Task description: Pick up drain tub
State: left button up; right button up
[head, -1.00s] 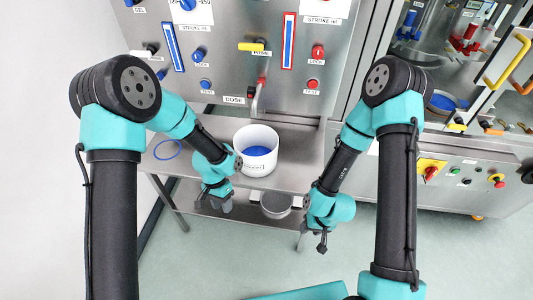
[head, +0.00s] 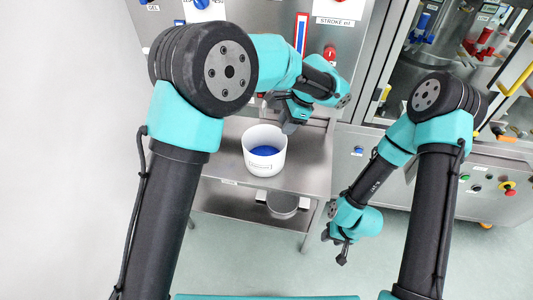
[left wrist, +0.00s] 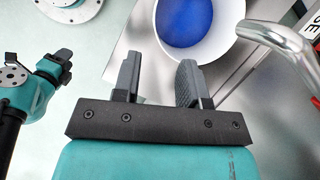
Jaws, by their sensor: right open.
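The white tub (head: 265,168), with a label on its front and blue inside it, stands upright on the steel table. My left gripper (head: 289,127) is at the tub's far right rim, pointing down. In the left wrist view its two fingers (left wrist: 158,82) are apart with nothing between them. The tub (left wrist: 228,45) is just beyond the fingertips there, and one finger overlaps its rim in the picture. I cannot tell whether they touch. My right gripper (head: 342,257) hangs open and empty to the right of the table, away from the tub.
The steel table (head: 310,165) is clear right of the tub. A grey round pot (head: 283,205) sits on the shelf below. A control panel (head: 345,45) rises behind. A bent metal pipe (left wrist: 285,42) is close to my left gripper. A machine cabinet (head: 480,180) stands at right.

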pick_arm(q)
jog(key=shift+f, duration=0.1)
jog(key=x, duration=1.2)
jog(key=shift+f, duration=0.15)
jog(key=x, duration=0.5)
jog(key=shift+d, duration=0.1)
jog(key=shift+c, duration=0.3)
grip_shut()
